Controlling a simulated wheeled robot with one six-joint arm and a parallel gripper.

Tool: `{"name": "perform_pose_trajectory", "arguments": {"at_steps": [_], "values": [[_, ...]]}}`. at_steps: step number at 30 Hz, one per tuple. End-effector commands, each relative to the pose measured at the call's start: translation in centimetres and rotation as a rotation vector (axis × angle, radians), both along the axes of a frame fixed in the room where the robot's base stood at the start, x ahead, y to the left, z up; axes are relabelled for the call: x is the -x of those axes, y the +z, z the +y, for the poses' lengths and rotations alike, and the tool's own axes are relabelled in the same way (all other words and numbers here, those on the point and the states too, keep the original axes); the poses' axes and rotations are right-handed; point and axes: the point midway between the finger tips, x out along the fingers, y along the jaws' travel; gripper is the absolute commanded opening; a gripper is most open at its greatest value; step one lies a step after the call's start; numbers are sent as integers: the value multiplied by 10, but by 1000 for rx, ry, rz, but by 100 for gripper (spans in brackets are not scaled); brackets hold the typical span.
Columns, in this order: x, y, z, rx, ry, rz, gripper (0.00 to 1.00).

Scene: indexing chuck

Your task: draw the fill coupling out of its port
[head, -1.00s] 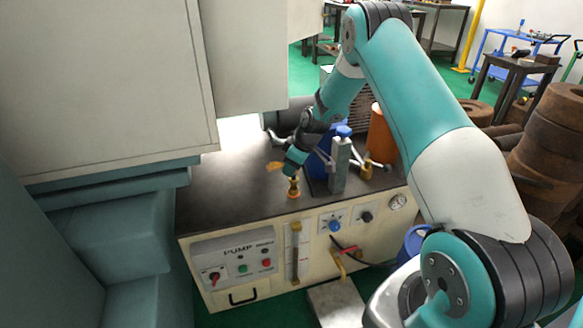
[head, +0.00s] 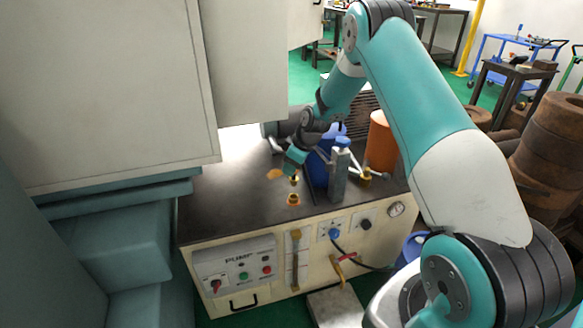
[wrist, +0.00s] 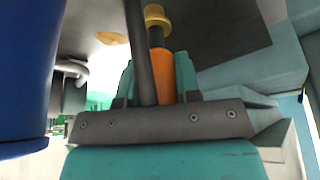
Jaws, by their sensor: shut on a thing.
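My gripper (head: 294,166) is above the dark top of the pump cabinet, with its fingers pointing down. It is shut on the fill coupling (wrist: 165,78), whose orange body sits between the fingers in the wrist view. A dark neck and a brass end reach beyond the fingertips. In the head view the coupling's brass end (head: 294,180) shows just below the gripper. The port (head: 293,199), a brass and orange ring on the cabinet top, lies below it. A small gap appears between the two. Most of the coupling's body is hidden by the gripper in the head view.
A grey upright block (head: 340,172) with a lever stands close to the right of my gripper. A blue container (head: 319,168) and an orange cylinder (head: 381,141) are behind. A large pale cabinet (head: 105,90) overhangs at left. The cabinet top (head: 225,195) is clear on the left.

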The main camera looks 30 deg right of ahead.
Motion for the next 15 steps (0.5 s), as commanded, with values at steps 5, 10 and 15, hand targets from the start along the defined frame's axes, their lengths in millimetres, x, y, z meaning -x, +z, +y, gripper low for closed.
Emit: {"name": "perform_pose_trajectory", "arguments": {"at_steps": [5, 10, 15], "values": [[0, 19, 0, 0, 0, 0, 0], [0, 33, 0, 0, 0, 0, 0], [0, 48, 0, -1, 0, -1, 0]]}}
